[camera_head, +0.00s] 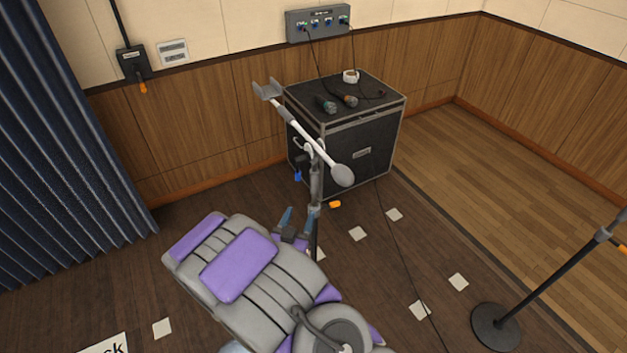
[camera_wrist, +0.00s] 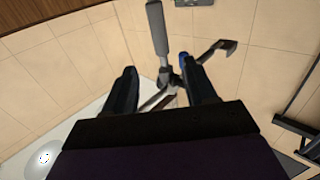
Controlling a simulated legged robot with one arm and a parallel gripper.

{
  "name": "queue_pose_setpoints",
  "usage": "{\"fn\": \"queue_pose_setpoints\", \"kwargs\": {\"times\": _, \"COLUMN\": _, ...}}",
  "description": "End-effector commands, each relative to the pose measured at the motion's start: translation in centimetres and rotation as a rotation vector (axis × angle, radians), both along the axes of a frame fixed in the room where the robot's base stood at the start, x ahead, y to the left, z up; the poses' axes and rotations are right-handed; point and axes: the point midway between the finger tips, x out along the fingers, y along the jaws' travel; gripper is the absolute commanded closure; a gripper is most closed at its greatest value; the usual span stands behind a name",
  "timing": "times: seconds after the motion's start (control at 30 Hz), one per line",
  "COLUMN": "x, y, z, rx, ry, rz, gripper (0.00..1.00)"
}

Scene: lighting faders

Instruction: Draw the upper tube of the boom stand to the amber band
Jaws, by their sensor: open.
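The boom stand rises behind my gripper in the head view. Its grey upper tube (camera_head: 316,180) is upright, with a collar and an orange lever (camera_head: 335,204) below and a blue knob (camera_head: 297,176) beside it. A tilted white boom (camera_head: 300,130) crosses the top, with a rounded grey weight (camera_head: 343,175) at its lower end. My gripper (camera_head: 294,220) is open, close to the stand near the collar. In the wrist view, the open fingers (camera_wrist: 162,85) have stand parts beyond and between them; contact is unclear. I cannot make out an amber band on the tube.
A black case (camera_head: 365,150) with microphones and a tape roll on top stands behind the boom stand. A wall box (camera_head: 318,22) has cables hanging down. A second stand (camera_head: 545,285) is at right. A blue curtain (camera_head: 60,140) hangs at left. Pale floor squares lie around.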

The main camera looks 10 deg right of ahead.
Motion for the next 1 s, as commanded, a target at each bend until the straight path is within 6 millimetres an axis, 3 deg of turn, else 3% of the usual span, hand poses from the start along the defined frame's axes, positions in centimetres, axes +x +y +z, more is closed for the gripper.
{"fn": "queue_pose_setpoints", "kwargs": {"times": 1.0, "x": 12.9, "y": -5.9, "z": -0.2, "rx": 0.0, "ry": 0.003, "rz": -0.004, "gripper": 0.44}}
